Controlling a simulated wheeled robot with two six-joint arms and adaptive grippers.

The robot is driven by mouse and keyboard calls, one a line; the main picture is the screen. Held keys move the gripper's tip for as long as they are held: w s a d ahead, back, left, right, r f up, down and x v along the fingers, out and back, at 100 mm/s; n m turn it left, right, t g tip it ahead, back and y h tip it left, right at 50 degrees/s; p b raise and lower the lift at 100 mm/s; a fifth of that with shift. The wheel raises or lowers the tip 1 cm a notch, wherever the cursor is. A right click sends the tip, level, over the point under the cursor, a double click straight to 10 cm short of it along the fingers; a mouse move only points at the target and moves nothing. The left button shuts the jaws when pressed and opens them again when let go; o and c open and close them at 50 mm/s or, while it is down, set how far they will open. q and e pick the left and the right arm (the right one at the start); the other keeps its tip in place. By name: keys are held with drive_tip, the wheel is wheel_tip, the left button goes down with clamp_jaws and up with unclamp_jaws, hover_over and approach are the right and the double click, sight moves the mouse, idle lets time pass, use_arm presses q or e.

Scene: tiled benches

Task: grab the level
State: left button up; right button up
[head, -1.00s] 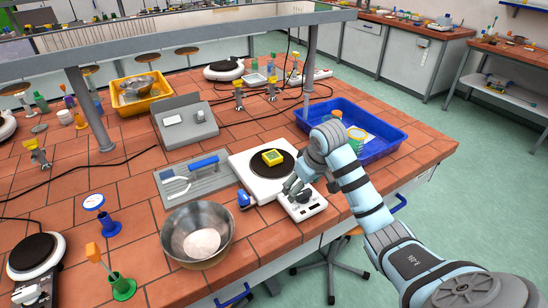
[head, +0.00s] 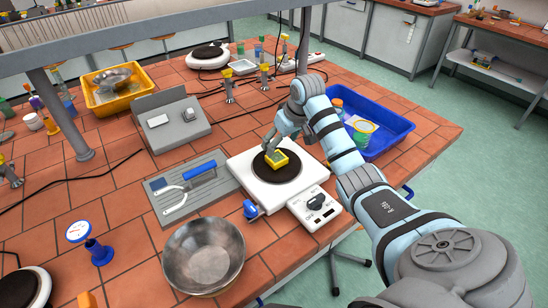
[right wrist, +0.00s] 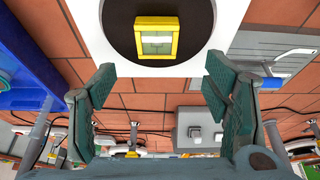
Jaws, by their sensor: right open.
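The level appears to be the small yellow-framed block (head: 285,162) with a greenish window. It lies on the dark round top of the white hot plate (head: 252,186), and it also shows in the right wrist view (right wrist: 157,38). My right gripper (head: 270,145) is at the far side of the block, close to it. In the right wrist view its two fingers (right wrist: 160,78) are spread wide and empty, with the block just beyond the tips, between their lines. My left gripper is not in view.
A grey board with a blue-handled tool (head: 165,205) lies left of the hot plate, a metal bowl (head: 203,256) in front of it. A blue tray (head: 397,128) with jars stands to the right. A grey sloped instrument (head: 176,126) stands behind left.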

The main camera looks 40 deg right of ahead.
sight(275, 155)
drive_tip(key=shift+s+x, duration=0.25)
drive_tip(key=shift+x, duration=1)
drive_tip(key=x, duration=0.6)
drive_tip(key=shift+w+d+b, duration=0.25)
drive_tip(key=shift+w+b, duration=0.05)
drive_tip(key=shift+w, duration=0.15)
drive_tip(key=shift+s+r, duration=0.15)
drive_tip(key=c, duration=0.3)
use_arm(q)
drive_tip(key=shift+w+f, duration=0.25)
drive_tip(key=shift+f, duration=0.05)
use_arm(e)
drive_tip(key=c, duration=1)
drive_tip(key=shift+r, duration=0.1)
